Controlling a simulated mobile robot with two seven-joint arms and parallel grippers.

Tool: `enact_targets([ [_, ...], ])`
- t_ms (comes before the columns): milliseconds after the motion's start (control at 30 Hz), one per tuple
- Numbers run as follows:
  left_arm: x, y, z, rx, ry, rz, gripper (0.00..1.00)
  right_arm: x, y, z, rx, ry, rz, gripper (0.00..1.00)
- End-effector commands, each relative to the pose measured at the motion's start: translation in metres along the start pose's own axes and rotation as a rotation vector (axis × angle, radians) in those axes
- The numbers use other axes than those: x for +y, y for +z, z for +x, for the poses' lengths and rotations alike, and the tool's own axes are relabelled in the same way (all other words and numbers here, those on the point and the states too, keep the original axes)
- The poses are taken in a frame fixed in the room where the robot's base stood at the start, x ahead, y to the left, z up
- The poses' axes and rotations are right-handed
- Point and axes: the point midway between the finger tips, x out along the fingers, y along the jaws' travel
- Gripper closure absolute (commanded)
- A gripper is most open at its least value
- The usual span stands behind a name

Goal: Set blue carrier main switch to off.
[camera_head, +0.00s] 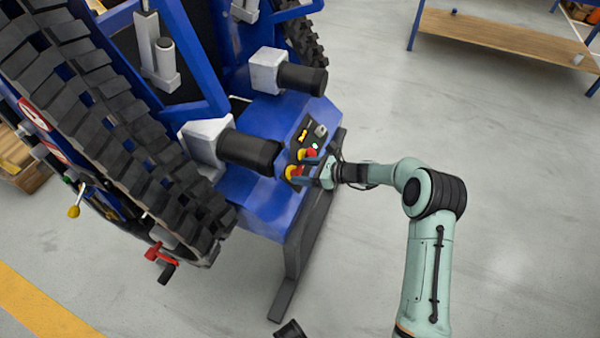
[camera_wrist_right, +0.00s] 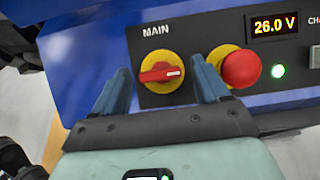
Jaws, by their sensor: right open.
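The blue carrier (camera_head: 262,208) has a dark control panel at its end. Its main switch (camera_wrist_right: 161,72), labelled MAIN, is a red handle on a round yellow plate. The handle lies nearly level, with a white mark at its right end. The switch also shows in the head view (camera_head: 292,173), beside my gripper. My right gripper (camera_head: 312,168) is open at the panel. In the wrist view its two blue fingers (camera_wrist_right: 163,82) stand on either side of the switch, apart from the handle.
A red mushroom button (camera_wrist_right: 240,69) on yellow sits close right of the switch and the right finger. A lit green lamp (camera_wrist_right: 278,70) and a display (camera_wrist_right: 275,25) reading 26.0 V are further right. The floor right of the carrier is clear; a wooden-topped table (camera_head: 500,38) stands beyond.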

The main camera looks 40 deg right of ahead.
Motion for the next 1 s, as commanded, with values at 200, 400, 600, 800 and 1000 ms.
enact_targets([
  [200,-0.0054,0.0069,0.0045,-0.026,-0.01,-0.008,0.57,0.0002,-0.0002,0.0137,0.0,0.0,0.001,0.26],
  [400,-0.0057,0.0072,0.0044,-0.027,-0.011,-0.008,0.57,0.0001,0.0,0.0139,0.001,0.0,0.001,0.26],
  [600,-0.0055,0.007,0.0044,-0.026,-0.011,-0.007,0.57,0.0002,-0.0002,0.0138,0.001,0.0,0.0,0.74],
  [800,-0.0054,0.0068,0.0044,-0.025,-0.011,-0.007,0.57,0.0001,-0.0003,0.0137,0.001,0.002,-0.003,0.82],
  [1000,-0.005,0.0062,0.004,-0.023,-0.01,-0.006,0.57,-0.0003,-0.0003,0.0136,0.001,0.021,-0.042,0.82],
])
